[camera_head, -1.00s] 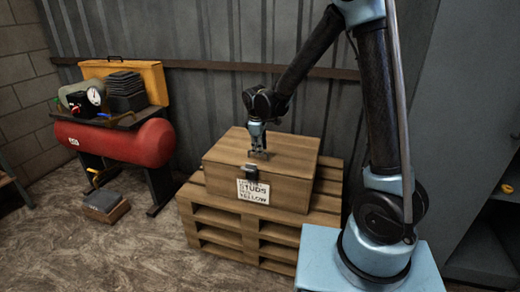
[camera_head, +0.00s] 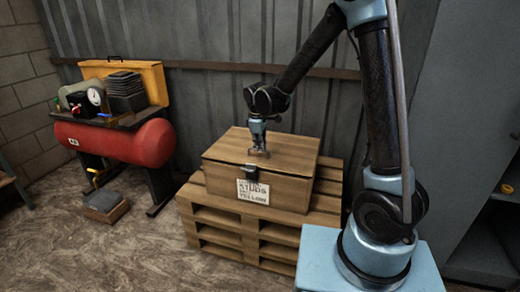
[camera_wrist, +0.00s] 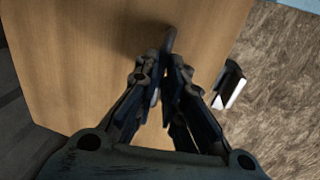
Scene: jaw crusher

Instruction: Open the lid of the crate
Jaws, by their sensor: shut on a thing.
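The wooden crate (camera_head: 220,179) stands on a pallet, with a dark latch (camera_head: 250,171) and a white label (camera_head: 253,191) on its front. Its lid (camera_head: 292,148) lies flat and looks closed. My gripper (camera_head: 259,151) points down at the top of the lid, behind the latch. In the wrist view, my gripper (camera_wrist: 168,68) is shut on a thin dark handle (camera_wrist: 170,40) on the lid. The fingers hide most of the handle. The latch (camera_wrist: 230,85) also shows there, beyond the lid's edge.
The wooden pallet (camera_head: 217,227) is under the crate. A red compressor (camera_head: 125,143) with tools on top stands at the left, and a small box (camera_head: 104,207) lies on the floor. A corrugated wall (camera_head: 205,105) is close behind the crate.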

